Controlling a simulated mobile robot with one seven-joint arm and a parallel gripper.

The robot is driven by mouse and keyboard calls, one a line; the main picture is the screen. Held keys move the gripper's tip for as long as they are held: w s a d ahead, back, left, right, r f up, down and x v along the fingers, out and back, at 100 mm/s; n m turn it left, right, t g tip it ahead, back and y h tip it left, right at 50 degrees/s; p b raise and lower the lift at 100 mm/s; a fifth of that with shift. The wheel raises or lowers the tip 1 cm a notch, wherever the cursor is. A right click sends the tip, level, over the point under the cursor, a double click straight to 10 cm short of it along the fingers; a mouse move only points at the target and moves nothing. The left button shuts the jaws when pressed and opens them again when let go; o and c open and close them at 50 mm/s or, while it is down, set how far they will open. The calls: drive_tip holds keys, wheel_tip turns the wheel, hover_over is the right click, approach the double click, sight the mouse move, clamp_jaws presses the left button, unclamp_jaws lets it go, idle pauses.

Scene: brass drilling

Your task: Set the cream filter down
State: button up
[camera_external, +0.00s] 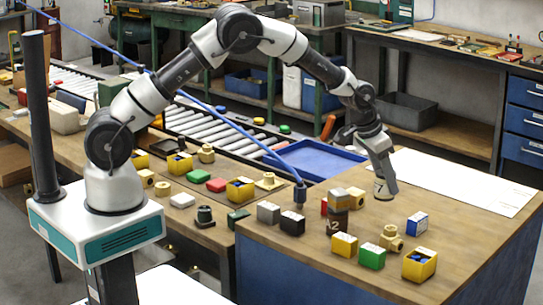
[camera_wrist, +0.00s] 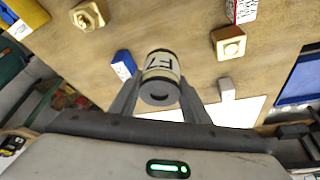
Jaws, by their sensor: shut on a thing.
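The cream filter (camera_external: 383,189) is a short cream cylinder with dark lettering and a dark end. My gripper (camera_external: 379,172) is shut on it and holds it near the right-hand part of the wooden worktop (camera_external: 330,268). In the wrist view the filter (camera_wrist: 160,73) sits between the two fingers of my gripper (camera_wrist: 160,100), with its dark end towards the camera. I cannot tell exactly how far it is above the wood.
A blue-and-white box (camera_external: 417,223), a brass fitting (camera_external: 391,238), a green block (camera_external: 372,256) and a yellow bin (camera_external: 419,265) stand in front. A dark stacked block (camera_external: 338,218) is to the left. A white sheet (camera_external: 460,180) and blue tray (camera_external: 315,158) lie behind.

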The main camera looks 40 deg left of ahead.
drive_tip(key=w+a+r+n+b, duration=0.1)
drive_tip(key=w+a, duration=0.3)
drive_tip(key=a, duration=0.3)
drive_tip(key=w+a+r+n+y+b, duration=0.1)
drive_tip(key=w+a, duration=0.3)
drive_tip(key=a, duration=0.3)
drive_tip(key=w+a+r+n+b, duration=0.1)
drive_tip(key=w+a+b, duration=0.1)
drive_tip(key=w+a, duration=0.35)
drive_tip(key=shift+s+a+f+p, duration=0.1)
drive_tip(key=shift+s+a+f, duration=0.25)
drive_tip(key=shift+f, duration=1.4)
drive_tip(key=shift+s+a+f+p, duration=0.1)
drive_tip(key=shift+a+f, duration=0.4)
drive_tip(key=shift+f, duration=1.2)
drive_tip(key=shift+s+a+f+p, duration=0.1)
drive_tip(key=shift+s+a+f, duration=0.25)
drive_tip(key=shift+f, duration=1.4)
drive_tip(key=shift+w, duration=0.1)
drive_tip(key=shift+f, duration=0.15)
drive_tip(key=o, duration=1.1)
